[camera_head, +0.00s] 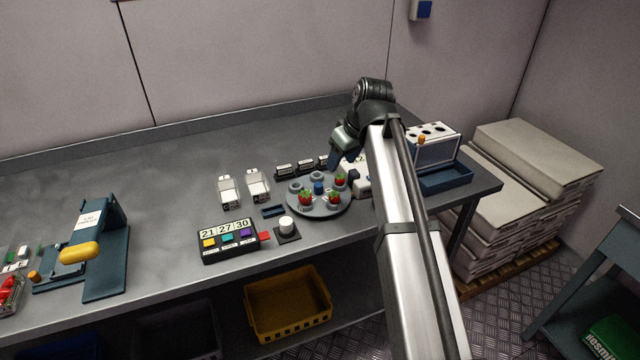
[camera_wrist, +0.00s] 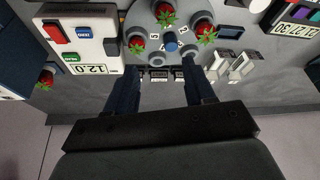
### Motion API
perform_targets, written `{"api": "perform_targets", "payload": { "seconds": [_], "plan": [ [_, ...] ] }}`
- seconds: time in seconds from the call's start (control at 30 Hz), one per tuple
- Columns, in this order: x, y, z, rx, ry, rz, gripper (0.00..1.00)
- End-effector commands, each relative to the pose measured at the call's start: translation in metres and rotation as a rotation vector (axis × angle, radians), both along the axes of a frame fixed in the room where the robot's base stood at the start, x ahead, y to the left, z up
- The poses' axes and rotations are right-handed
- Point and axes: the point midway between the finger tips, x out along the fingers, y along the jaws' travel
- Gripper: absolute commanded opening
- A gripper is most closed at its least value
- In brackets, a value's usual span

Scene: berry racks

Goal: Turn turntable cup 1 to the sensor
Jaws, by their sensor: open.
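The round grey turntable (camera_head: 318,208) stands on the bench, with a blue centre knob (camera_head: 319,187) and several cups around it. It also shows at the top of the wrist view (camera_wrist: 172,57). Three cups hold red strawberries (camera_head: 305,198); two cups, including a back one (camera_head: 317,176), look empty. The cup numbers are too small to read surely, so I cannot tell which is cup 1. My gripper (camera_wrist: 162,88) is open and empty, pointing down near the turntable's back edge, apart from the knob. I cannot surely identify the sensor.
A white device (camera_wrist: 82,45) with coloured buttons and a 12.0 display stands beside the turntable. Small black labelled blocks (camera_head: 284,170) sit behind it. White clips (camera_head: 258,186), a number box (camera_head: 228,241) and a white-knobbed button (camera_head: 287,224) are left. A white holed rack (camera_head: 434,148) is right.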

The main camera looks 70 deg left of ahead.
Motion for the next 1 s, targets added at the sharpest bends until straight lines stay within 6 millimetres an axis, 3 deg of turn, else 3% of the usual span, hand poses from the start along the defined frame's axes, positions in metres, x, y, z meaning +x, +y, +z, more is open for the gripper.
{"api": "perform_targets", "payload": {
  "seconds": [0.1,0.27,1.0],
  "plan": [
    [-0.017,0.008,0.012,0.009,-0.003,0.031,0.54],
    [-0.022,0.012,0.007,0.01,-0.003,0.04,0.54],
    [-0.034,0.053,-0.099,0.009,-0.002,0.038,0.54]
  ]
}}
